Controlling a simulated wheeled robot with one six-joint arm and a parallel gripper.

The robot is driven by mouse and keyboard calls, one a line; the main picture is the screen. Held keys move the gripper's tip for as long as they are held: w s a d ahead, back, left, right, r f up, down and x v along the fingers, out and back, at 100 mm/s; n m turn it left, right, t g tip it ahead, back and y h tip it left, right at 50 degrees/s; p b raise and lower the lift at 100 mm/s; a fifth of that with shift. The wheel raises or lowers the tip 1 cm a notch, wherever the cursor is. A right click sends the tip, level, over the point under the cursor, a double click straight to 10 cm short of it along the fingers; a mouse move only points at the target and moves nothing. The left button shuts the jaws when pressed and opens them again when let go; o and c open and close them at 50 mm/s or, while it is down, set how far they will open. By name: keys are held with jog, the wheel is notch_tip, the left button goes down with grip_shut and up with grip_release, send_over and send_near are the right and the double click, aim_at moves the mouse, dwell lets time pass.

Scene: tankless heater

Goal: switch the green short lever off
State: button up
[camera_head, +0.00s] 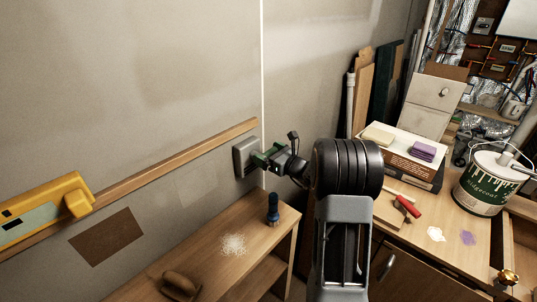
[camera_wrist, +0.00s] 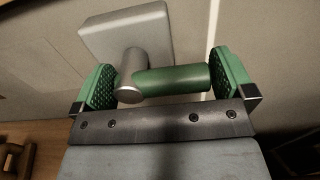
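The green short lever (camera_wrist: 172,79) shows in the wrist view as a green cylinder lying sideways from a grey metal hub (camera_wrist: 130,76). The hub stands out from a light grey square plate (camera_wrist: 127,32) on the wall; the plate also shows in the head view (camera_head: 245,155). My gripper (camera_wrist: 166,82) has green padded fingers set wide apart, one on each side of the hub and lever. The lever's right end is close to the right pad; I cannot tell whether they touch. In the head view my gripper (camera_head: 265,160) is at the plate and mostly covers the lever.
A wooden bench (camera_head: 205,258) below the plate holds a dark blue bottle-like object (camera_head: 273,208). A wooden rail (camera_head: 165,168) runs along the wall, with a yellow level (camera_head: 48,208) at left. A paint can (camera_head: 487,183) and boxes (camera_head: 408,150) stand on the right counter.

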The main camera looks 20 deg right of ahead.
jog(key=c, duration=0.9)
